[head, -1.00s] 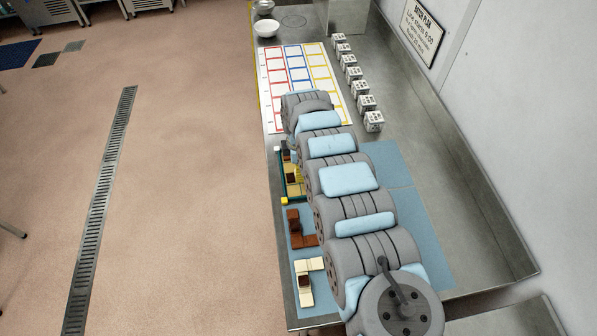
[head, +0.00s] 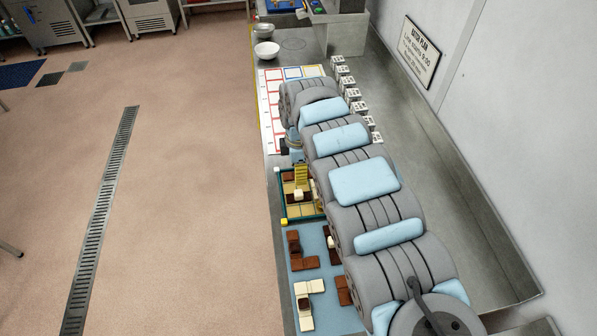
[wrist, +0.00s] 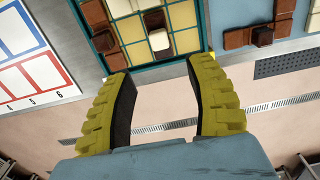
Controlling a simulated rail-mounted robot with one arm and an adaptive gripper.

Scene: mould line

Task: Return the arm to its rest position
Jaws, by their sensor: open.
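My gripper (wrist: 166,108) is open and empty in the wrist view, its two yellow ridged fingers spread apart. Beyond the fingertips lies the teal-framed tray (wrist: 198,40) with cream, yellow and brown squares in it. In the head view my grey and light-blue arm stretches along the steel bench, and a yellow finger of my gripper (head: 302,176) shows over the tray (head: 283,204). The arm hides part of the tray and of the blue mat.
Brown and cream pieces (head: 309,288) lie on the blue mat (head: 318,240). A chart with coloured boxes (head: 267,118) lies farther along the bench, with a row of white blocks (head: 341,66) beside it. White bowls (head: 266,50) stand at the far end. A wall runs along the right.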

